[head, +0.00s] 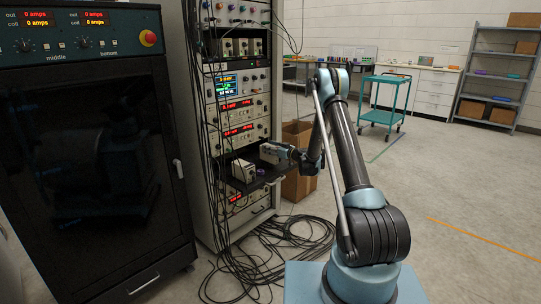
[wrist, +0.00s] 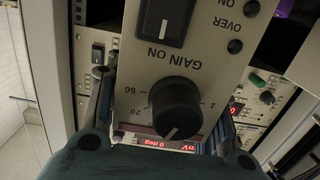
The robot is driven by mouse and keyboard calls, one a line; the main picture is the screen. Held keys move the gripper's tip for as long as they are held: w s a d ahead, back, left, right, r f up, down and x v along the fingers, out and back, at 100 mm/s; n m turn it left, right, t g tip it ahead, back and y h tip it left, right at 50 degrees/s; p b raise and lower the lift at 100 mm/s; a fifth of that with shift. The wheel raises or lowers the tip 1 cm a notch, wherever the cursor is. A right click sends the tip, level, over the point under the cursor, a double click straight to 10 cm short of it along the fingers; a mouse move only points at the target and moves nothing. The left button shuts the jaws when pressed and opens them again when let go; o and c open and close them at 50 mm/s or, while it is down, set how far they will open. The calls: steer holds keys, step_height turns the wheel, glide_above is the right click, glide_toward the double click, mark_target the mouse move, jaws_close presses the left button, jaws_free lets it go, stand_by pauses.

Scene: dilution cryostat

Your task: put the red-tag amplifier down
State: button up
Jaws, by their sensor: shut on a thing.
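My gripper (head: 284,152) is at the rack's open shelf (head: 232,181), shut on a beige amplifier box (head: 268,152). In the wrist view this amplifier (wrist: 145,80) fills the middle, with its black gain knob, a rocker switch and upside-down lettering, between the fingers of my gripper (wrist: 163,112).
A small purple thing (head: 260,171) lies on the shelf beside the standing box. Black cables (head: 205,110) hang down the rack's left side and coil on the floor (head: 265,255). A cardboard box (head: 299,185) stands right of the rack. A teal cart (head: 388,98) is farther back.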

steer(key=shift+f, duration=1.4)
steer(key=o, duration=1.5)
steer(key=shift+o, duration=0.2)
